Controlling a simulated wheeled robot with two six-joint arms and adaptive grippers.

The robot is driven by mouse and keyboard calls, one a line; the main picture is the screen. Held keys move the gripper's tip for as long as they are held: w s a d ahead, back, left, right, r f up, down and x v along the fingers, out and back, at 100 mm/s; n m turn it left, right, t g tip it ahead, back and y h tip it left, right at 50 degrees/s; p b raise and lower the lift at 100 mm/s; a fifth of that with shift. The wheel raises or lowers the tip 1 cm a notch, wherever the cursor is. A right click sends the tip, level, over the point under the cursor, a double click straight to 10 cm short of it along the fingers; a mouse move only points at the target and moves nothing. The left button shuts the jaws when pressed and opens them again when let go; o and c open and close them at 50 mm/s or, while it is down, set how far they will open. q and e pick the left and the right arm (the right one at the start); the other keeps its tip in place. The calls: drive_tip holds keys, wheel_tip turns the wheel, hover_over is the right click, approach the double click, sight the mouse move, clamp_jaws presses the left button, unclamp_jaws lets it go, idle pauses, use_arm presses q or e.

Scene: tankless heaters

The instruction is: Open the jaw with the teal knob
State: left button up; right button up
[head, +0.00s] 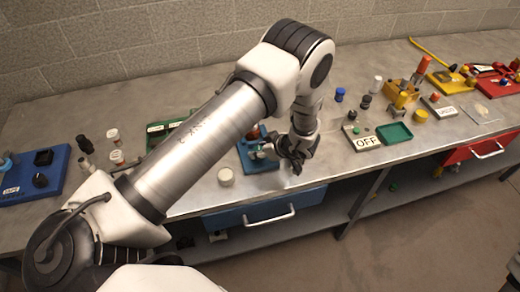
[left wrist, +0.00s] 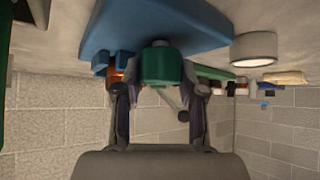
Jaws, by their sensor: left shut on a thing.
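The teal knob (left wrist: 162,66) shows large in the left wrist view, a dark green-teal round piece in front of a blue base (left wrist: 110,25). My left gripper (left wrist: 163,92) is shut on the knob, with one finger on each side of it. An orange part and a small blue block (left wrist: 99,63) of the jaw device show beside the knob. In the head view the blue base (head: 262,166) lies near the table's front edge. My left gripper (head: 276,150) is at its right side and hides part of the device. My right gripper is not in view.
A white round-lidded jar (head: 225,177) stands just left of the base; it also shows in the left wrist view (left wrist: 253,48). To the right are an OFF-marked block (head: 362,136) and a green tray (head: 394,134). A blue drawer (head: 262,212) is below the table edge.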

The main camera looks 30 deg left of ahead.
use_arm(q)
drive_tip(key=o, duration=1.1)
drive_tip(key=shift+o, duration=0.2)
drive_tip(key=shift+a, duration=0.2)
drive_tip(key=shift+d, duration=0.1)
drive_tip(key=w+v, duration=0.1)
drive_tip(key=v, duration=1)
drive_tip(key=shift+s+d+r, duration=0.25)
drive_tip(key=shift+s+r, duration=0.1)
drive_tip(key=shift+s, duration=0.05)
